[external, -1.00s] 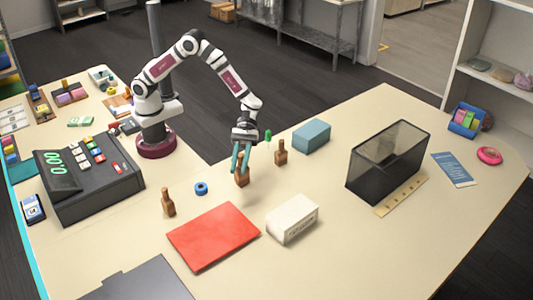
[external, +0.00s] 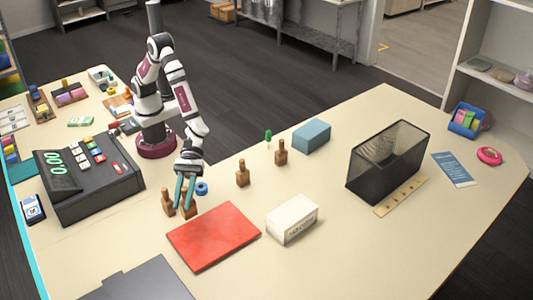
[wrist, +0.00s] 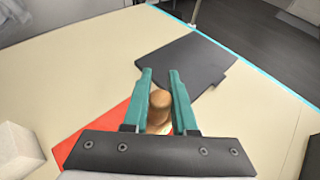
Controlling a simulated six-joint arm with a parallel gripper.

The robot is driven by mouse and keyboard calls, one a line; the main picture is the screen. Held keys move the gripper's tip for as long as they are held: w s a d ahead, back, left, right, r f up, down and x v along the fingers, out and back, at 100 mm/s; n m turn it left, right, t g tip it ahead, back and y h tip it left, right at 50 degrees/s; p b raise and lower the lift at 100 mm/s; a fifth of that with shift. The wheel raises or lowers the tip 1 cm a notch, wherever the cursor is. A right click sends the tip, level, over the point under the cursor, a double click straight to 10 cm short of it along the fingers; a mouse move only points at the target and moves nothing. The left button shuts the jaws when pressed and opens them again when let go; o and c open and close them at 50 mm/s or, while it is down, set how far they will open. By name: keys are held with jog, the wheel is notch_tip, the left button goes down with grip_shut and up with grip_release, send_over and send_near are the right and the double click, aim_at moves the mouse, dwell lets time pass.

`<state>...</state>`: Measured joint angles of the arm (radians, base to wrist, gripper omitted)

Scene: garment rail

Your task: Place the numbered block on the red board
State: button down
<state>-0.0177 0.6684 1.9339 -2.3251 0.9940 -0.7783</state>
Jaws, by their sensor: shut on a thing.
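My gripper (external: 185,190) points down beside the back left corner of the red board (external: 213,236). Its green fingers are shut on a brown wooden knobbed block (external: 189,209); its rounded top (wrist: 160,103) shows between the fingers in the wrist view. I cannot tell its exact height above the table. No number can be read on it. The red board (wrist: 104,134) shows partly in the wrist view, left of the fingers. Similar brown knobbed blocks stand on the table: one close left of my gripper (external: 168,203), one at the middle (external: 242,174), one farther back (external: 281,153).
A white box (external: 292,219) stands right of the board. A blue ring (external: 201,188) lies just behind my gripper. A dark flat panel (external: 140,280) lies in front. A dark mesh bin (external: 388,162) and a blue box (external: 312,136) stand right. The red board's top is clear.

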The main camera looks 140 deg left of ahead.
jog(key=w+a+f, duration=0.1)
jog(key=f, duration=0.1)
jog(key=w+a+f, duration=0.1)
jog(key=a+f, duration=0.1)
jog(key=f, duration=0.1)
jog(key=w+a+f, duration=0.1)
jog(key=w+f, duration=0.1)
jog(key=shift+a+f, duration=0.35)
jog(key=shift+f, duration=0.15)
jog(key=c, duration=0.7)
grip_release()
